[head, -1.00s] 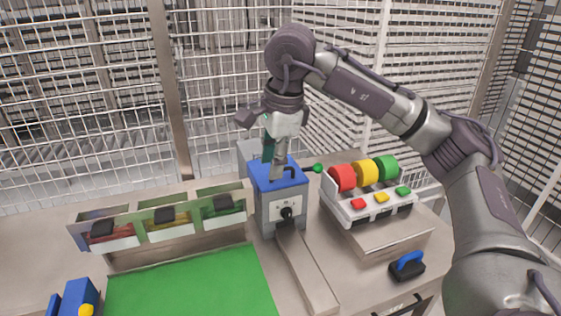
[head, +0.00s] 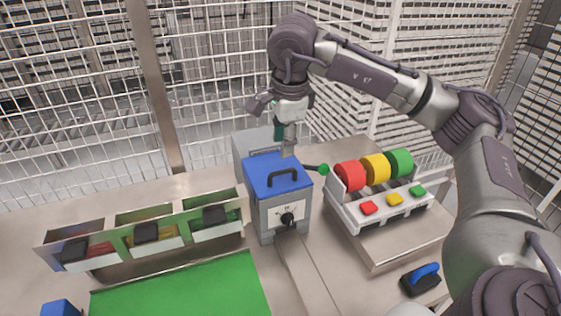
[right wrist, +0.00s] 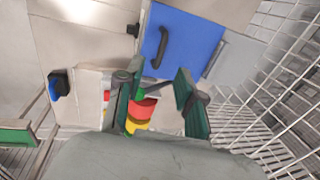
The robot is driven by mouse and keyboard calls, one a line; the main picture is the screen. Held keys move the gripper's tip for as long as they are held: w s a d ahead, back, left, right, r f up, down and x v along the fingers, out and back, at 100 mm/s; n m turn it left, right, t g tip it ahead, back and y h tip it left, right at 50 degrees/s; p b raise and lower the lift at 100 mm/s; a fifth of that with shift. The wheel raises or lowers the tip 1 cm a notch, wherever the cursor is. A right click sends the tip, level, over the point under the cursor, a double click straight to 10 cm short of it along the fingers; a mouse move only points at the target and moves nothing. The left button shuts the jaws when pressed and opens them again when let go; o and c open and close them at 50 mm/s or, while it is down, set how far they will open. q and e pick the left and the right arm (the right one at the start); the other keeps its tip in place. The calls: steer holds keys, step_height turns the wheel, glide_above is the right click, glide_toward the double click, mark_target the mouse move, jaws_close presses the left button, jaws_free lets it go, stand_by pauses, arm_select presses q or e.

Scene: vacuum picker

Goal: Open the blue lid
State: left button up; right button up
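The blue lid (head: 264,171) lies flat and closed on a grey box (head: 268,216). Its black arched handle (head: 283,179) stands on top, free of any gripper; the lid also shows in the right wrist view (right wrist: 195,38). My right gripper (head: 287,146) is by the lid's back edge in the head view, partly hidden by its own wrist. In the right wrist view its two green-padded fingers (right wrist: 157,80) are spread apart with nothing between their tips, beside the lid's edge. Whether a finger touches the lid cannot be told. My left gripper is not in view.
A lever with a green ball (head: 323,169) sticks out beside the box. Right of it is a rack with red, yellow and green wheels (head: 375,168) and buttons. Bins (head: 150,236) and a green mat (head: 180,290) lie left. Wire fencing stands behind.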

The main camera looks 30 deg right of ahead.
mark_target(280, 171)
steer(key=f, duration=0.2)
steer(key=w+f+p, duration=0.1)
steer(key=f, duration=0.2)
steer(key=w+f, duration=0.1)
steer(key=f, duration=0.1)
steer(key=shift+d+f+p, duration=0.35)
steer(key=shift+p, duration=0.05)
steer(key=shift+f, duration=0.55)
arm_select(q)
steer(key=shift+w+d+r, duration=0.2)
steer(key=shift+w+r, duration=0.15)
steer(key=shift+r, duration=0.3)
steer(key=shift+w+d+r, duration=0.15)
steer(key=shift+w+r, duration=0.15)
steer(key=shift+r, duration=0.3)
arm_select(e)
jaws_close()
